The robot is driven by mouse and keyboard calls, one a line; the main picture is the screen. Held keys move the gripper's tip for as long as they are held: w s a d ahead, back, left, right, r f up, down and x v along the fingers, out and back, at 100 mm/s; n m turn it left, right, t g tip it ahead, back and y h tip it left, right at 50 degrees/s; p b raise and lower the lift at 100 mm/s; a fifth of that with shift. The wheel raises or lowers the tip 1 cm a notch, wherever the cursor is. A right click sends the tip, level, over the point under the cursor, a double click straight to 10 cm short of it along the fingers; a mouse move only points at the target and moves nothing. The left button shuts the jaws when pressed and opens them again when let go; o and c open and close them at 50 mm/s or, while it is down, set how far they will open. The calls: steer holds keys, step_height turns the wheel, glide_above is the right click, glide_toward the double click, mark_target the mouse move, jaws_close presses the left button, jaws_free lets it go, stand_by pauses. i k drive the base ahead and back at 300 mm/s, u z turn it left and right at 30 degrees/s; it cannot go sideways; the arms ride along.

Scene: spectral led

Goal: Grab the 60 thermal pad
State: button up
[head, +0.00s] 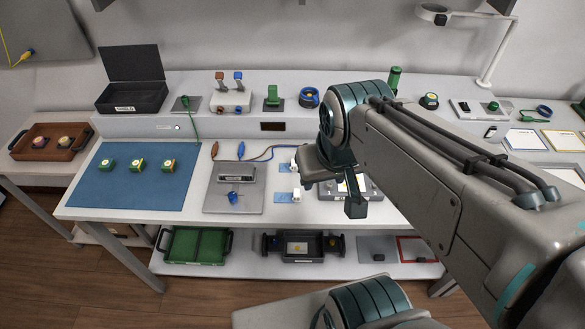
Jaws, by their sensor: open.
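No label reading 60 is legible, and I cannot tell for sure which thing is the 60 thermal pad. Two small blue pieces with white blocks lie near the bench centre; the front one is a light blue piece (284,197). My gripper (331,198) is open, with nothing visible between its fingers. It is over the bench, just right of these blue pieces, and partly covers a grey tray-like device (332,191). Three small green blocks with pale tops, such as the middle one (137,164), stand in a row on the blue mat (120,192), well left of my gripper.
A grey plate (247,202) with a metal block lies left of my gripper. The raised back shelf holds an open black box (132,98) and several devices. A brown tray (50,147) stands far left. Below are a green tray (197,246) and a dark tray (303,247).

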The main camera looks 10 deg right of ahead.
mark_target(288, 195)
steer(key=z, duration=3)
steer(key=k, duration=1.2)
steer(key=u, duration=1.35)
steer(key=i, duration=0.5)
steer(key=u, duration=0.05)
